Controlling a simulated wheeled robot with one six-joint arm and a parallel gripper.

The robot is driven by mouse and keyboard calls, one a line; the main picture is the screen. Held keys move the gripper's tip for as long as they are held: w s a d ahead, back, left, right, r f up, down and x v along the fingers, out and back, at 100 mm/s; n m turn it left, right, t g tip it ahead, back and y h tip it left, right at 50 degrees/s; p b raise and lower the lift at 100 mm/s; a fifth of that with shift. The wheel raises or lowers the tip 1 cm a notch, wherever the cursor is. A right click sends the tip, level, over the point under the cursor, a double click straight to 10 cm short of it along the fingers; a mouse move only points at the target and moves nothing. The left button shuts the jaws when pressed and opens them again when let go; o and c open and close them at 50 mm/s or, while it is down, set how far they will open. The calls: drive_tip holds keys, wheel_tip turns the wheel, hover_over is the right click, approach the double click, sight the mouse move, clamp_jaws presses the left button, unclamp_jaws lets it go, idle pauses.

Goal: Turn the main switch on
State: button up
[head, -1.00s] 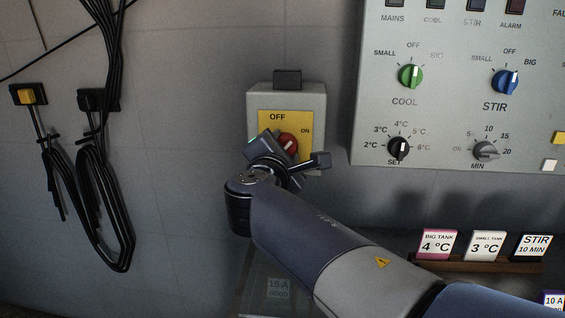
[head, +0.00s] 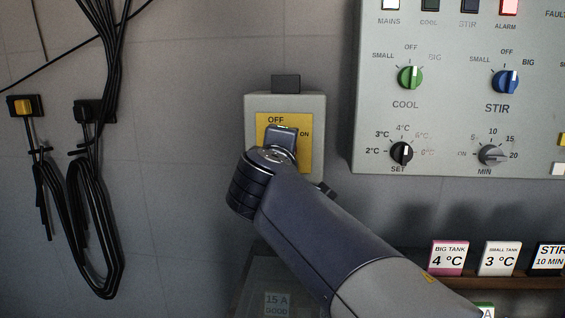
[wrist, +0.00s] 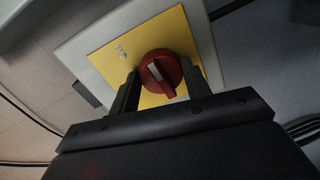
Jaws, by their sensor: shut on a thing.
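The main switch is a grey box (head: 262,104) with a yellow plate (head: 305,158) marked OFF and ON, on the wall in the head view. Its red knob (wrist: 161,72) with a white line shows in the wrist view. My gripper (wrist: 160,84) has one finger on each side of the knob and is shut on it. In the head view my gripper (head: 281,136) covers the knob. The MAINS lamp (head: 390,4) on the panel is lit white.
A control panel (head: 450,120) with green, blue, black and grey dials is to the right; its ALARM lamp (head: 508,6) glows pinkish. Label cards (head: 449,258) stand on a shelf below. Black cables (head: 100,220) hang on the wall at left.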

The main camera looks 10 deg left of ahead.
drive_tip(key=shift+f+m, duration=0.1)
drive_tip(key=shift+m, duration=0.3)
drive_tip(key=o, duration=1)
drive_tip(key=s, duration=0.7)
drive_tip(key=s+r, duration=0.1)
drive_tip(key=s, duration=0.2)
drive_tip(key=shift+s+d+p, duration=0.35)
drive_tip(key=w, duration=0.7)
drive_tip(key=w+b, duration=0.1)
drive_tip(key=w, duration=0.2)
drive_tip(key=shift+w+a+f, duration=0.35)
drive_tip(key=shift+w, duration=0.05)
